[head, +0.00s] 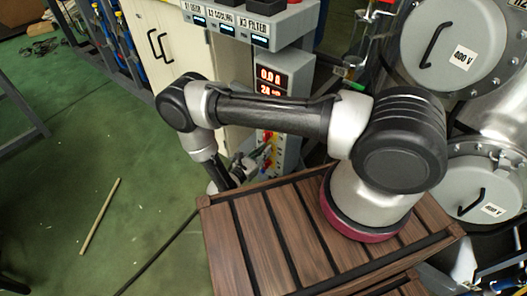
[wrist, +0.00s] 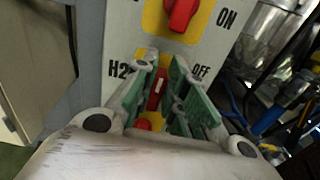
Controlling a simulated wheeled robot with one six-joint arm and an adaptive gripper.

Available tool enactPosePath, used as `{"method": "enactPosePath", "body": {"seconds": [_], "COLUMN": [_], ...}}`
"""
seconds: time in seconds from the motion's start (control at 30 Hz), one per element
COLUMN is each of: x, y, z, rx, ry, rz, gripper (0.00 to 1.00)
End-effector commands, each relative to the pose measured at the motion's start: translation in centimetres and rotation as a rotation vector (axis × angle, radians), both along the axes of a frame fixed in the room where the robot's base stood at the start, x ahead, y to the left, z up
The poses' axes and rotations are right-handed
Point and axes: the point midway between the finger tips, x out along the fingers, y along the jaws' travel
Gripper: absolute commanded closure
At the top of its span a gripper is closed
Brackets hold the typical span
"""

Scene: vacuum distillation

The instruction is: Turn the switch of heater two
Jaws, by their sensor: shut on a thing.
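The red switch of heater two (wrist: 157,92) sits beside the "H2" label on a pale panel in the wrist view. Its visible part runs nearly up and down in the picture, leaning slightly right, with a pale mark on it. An "OFF" label is at its right. My gripper (wrist: 165,76) has its green-padded fingers on both sides of the switch and is shut on it. The fingers hide much of the switch and its surround. In the head view my gripper (head: 246,166) is at the panel's lower front, small and partly hidden by my arm.
Another red switch (wrist: 182,14) on a yellow plate, with an "ON" label at its right, sits just above. Cables and metal equipment (wrist: 284,70) stand right of the panel. In the head view a red digital display (head: 270,80) is above my gripper. Green floor (head: 80,160) is open at left.

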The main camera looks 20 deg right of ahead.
Motion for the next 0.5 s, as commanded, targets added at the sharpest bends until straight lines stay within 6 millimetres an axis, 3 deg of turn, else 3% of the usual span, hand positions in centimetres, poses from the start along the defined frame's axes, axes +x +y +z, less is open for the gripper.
{"method": "enactPosePath", "body": {"seconds": [0.5], "x": [-0.51], "y": [-0.32], "z": [-0.12], "rx": [0.178], "ry": [-0.267], "rz": [0.0], "gripper": [1.0]}}
